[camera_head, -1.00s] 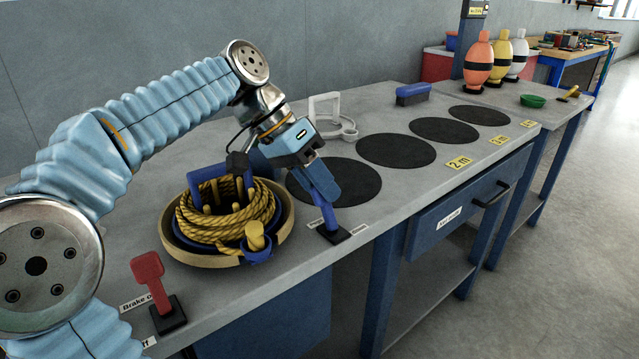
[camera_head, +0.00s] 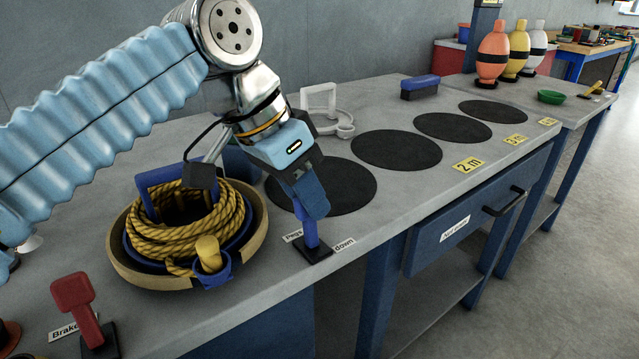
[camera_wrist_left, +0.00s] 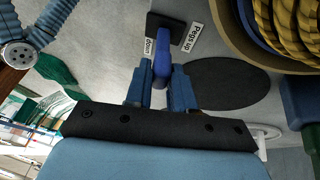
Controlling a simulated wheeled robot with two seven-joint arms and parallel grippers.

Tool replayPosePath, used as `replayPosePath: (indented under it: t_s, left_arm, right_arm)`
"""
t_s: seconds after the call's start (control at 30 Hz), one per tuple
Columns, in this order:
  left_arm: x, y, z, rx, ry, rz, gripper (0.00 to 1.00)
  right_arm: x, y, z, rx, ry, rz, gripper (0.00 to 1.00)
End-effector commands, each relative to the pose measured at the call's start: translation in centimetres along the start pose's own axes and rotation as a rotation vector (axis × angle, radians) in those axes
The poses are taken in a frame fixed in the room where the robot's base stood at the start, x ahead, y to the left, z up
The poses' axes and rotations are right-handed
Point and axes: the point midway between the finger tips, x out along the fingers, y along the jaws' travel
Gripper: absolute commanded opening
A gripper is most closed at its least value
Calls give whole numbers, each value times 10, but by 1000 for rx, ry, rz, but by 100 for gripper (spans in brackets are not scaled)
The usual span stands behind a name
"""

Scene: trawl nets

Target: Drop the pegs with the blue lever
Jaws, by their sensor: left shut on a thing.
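The blue lever (camera_head: 311,236) stands on a small black base at the bench's front edge, between the labels "Pegs up" and "down". It looks close to upright in the head view. My left gripper (camera_head: 309,211) is shut on its upper part. In the left wrist view the lever (camera_wrist_left: 162,62) sits between the fingertips (camera_wrist_left: 160,88), with its base beyond. A coil of yellow rope (camera_head: 175,238) lies around a blue drum in a round tan-rimmed tray (camera_head: 124,268). Pegs are not clearly visible inside the coil's dark middle. My right gripper is out of view.
A red lever (camera_head: 78,297) with a "Brake" label stands at the near left. A blue cup with a yellow plug (camera_head: 209,257) sits on the tray's front. Black discs (camera_head: 396,149), a white bracket (camera_head: 324,112) and a blue-backed brush (camera_head: 420,85) lie to the right.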

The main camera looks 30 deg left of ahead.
Motion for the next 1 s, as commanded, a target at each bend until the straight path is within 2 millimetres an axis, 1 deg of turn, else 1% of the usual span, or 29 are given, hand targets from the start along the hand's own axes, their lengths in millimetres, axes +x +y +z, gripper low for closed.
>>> replayPosePath:
  t_s: [0.03,0.2,0.5,0.73,1.0]
  left_arm:
    - [0,7,4,23,2,-42,0]
    - [0,21,8,85,1,-190,0]
    - [6,38,10,177,0,-418,0]
    - [10,46,11,224,0,-535,0]
    - [13,50,12,249,-1,-598,0]
  right_arm:
    - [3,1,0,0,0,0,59]
    - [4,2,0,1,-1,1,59]
    - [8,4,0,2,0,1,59]
    - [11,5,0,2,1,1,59]
    - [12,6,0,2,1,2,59]
